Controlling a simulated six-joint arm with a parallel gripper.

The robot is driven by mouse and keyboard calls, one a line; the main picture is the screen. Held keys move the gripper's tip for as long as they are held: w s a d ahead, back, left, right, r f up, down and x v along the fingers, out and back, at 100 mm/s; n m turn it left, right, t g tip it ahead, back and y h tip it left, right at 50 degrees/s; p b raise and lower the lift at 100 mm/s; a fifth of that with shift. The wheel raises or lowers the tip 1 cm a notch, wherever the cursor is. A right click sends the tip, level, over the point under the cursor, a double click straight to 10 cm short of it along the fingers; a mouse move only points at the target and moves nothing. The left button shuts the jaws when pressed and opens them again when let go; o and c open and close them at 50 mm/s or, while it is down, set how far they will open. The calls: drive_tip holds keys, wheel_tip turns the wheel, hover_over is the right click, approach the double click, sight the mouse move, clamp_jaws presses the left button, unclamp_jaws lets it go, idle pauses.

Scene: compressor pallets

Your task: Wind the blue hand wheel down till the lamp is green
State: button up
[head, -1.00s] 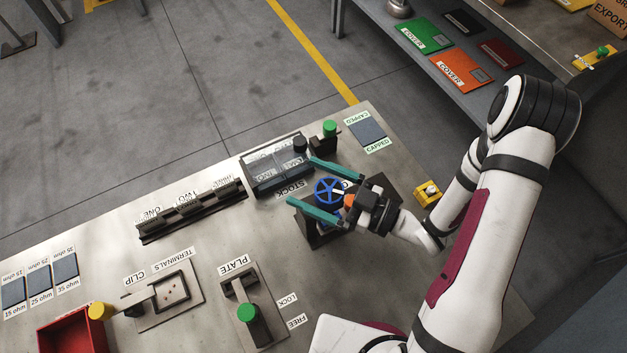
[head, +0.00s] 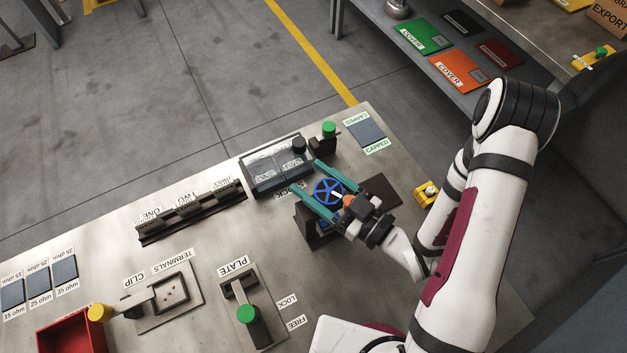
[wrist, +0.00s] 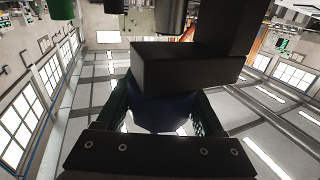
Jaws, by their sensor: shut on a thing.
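The blue hand wheel (head: 326,191) sits on a dark stand (head: 310,230) on the metal bench. My gripper (head: 306,176) reaches over it from the right, with one teal finger on each side of the rim. It is shut on the wheel. In the wrist view, a dark blue shape, likely the wheel (wrist: 165,112), shows between the fingers, partly hidden by a black block. A small orange-red piece (head: 349,201) is beside the wheel near my gripper's palm; I cannot tell if it is the lamp.
A glass-topped stock box (head: 275,165) and a green-knobbed post (head: 329,130) stand close behind the wheel. A black slotted rack (head: 190,212) and a green-knobbed plate lever (head: 247,314) are to the left. A small yellow block (head: 427,194) lies right of my gripper.

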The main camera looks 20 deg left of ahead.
drive_tip(key=o, duration=1.4)
drive_tip(key=shift+c, duration=0.2)
drive_tip(key=shift+d, duration=0.1)
drive_tip(key=v, duration=1.5)
drive_tip(key=shift+s+d, duration=0.25)
drive_tip(key=shift+s, duration=0.05)
